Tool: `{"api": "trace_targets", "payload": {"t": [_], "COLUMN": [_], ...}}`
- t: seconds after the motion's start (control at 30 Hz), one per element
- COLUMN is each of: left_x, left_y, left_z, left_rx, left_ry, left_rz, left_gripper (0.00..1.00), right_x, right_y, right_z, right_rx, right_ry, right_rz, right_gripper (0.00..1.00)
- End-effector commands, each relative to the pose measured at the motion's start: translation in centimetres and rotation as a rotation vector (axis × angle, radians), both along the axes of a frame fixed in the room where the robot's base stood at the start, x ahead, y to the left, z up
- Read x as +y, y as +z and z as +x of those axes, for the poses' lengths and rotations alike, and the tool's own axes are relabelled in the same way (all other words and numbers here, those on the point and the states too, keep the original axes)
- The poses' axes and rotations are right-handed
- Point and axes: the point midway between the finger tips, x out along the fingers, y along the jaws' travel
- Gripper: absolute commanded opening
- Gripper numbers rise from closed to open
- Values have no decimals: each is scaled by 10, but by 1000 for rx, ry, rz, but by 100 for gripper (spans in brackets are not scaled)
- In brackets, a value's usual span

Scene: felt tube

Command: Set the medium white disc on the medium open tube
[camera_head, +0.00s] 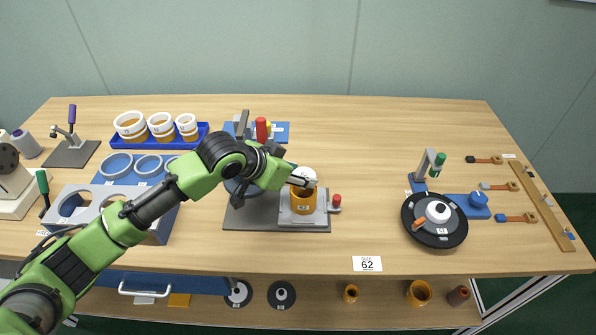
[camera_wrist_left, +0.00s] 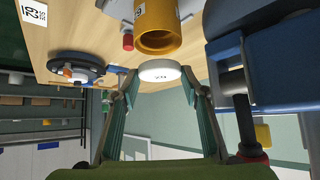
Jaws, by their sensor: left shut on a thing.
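The open orange tube (camera_head: 303,201) stands upright in a grey clamp fixture (camera_head: 285,217). In the left wrist view, the tube (camera_wrist_left: 160,18) shows its open mouth. The white disc (camera_head: 306,175) shows just behind and above the tube's rim. It also shows in the left wrist view (camera_wrist_left: 160,72) between the fingertips, apart from the tube's mouth in the picture. My left gripper (camera_head: 299,181) is shut on the disc at its edges. How high the disc is over the tube I cannot tell. My right gripper is not in view.
A blue tray (camera_head: 203,131) with white-rimmed tubes stands back left. A blue-grey block with round holes (camera_head: 108,193) is at left. A red-handled clamp (camera_head: 262,130) stands behind the fixture. A black round turntable (camera_head: 434,235) is at right. The table's middle back is clear.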

Motion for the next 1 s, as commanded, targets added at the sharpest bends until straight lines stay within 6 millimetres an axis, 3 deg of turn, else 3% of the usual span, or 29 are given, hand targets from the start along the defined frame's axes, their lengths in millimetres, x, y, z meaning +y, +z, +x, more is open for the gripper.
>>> {"api": "trace_targets", "payload": {"t": [0.6,1.0], "left_x": [-1,0], "left_y": [-4,-19], "left_z": [0,0], "left_rx": [0,0], "left_ry": [-1,0], "left_rz": [-1,0], "left_gripper": [26,26], "right_x": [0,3], "right_y": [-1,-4], "right_z": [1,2], "right_rx": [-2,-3], "right_ry": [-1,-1], "right_rz": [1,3], "right_gripper": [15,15]}}
